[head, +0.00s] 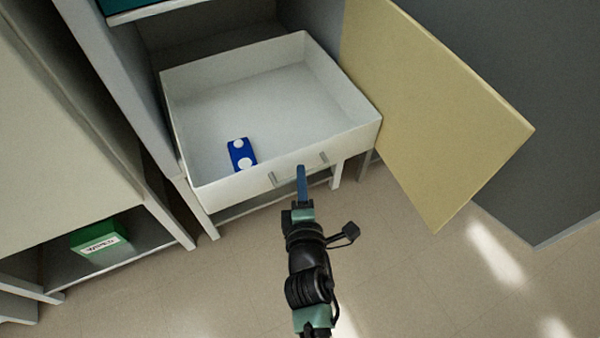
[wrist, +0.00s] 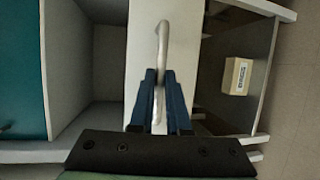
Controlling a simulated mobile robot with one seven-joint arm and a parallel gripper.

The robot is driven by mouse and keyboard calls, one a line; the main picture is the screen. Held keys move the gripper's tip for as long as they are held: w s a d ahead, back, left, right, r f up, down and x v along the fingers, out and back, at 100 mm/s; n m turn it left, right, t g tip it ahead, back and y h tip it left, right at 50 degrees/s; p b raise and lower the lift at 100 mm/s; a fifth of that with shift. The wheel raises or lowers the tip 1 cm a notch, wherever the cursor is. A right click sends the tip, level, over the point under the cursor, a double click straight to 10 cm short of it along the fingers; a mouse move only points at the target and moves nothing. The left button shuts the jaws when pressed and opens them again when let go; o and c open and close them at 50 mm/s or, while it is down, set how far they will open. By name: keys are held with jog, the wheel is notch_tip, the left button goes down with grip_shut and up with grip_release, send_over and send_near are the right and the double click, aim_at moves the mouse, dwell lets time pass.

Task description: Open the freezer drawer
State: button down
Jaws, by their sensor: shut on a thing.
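The white freezer drawer (head: 200,206) stands pulled out of its cabinet in the head view, its inside in plain sight. A blue box with white round marks (head: 241,154) lies in it near the front left. My gripper (head: 301,170) is at the drawer's front, by the handle. In the wrist view the blue fingers of my gripper (wrist: 160,100) are closed around the metal handle (wrist: 162,40), which runs up between them. The drawer's front panel (wrist: 185,45) shows behind the handle.
A pale yellow door (head: 430,110) stands open to the right of the drawer. A green box (head: 100,238) sits on a low shelf at the left. A pale box with a label (wrist: 237,76) shows in the wrist view. The floor (head: 430,285) in front is clear.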

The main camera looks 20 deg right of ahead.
jog(key=shift+s, duration=0.15)
jog(key=c, duration=0.9)
grip_release()
jog(key=p+v, duration=0.1)
jog(key=v, duration=1.2)
jog(key=shift+r, duration=0.1)
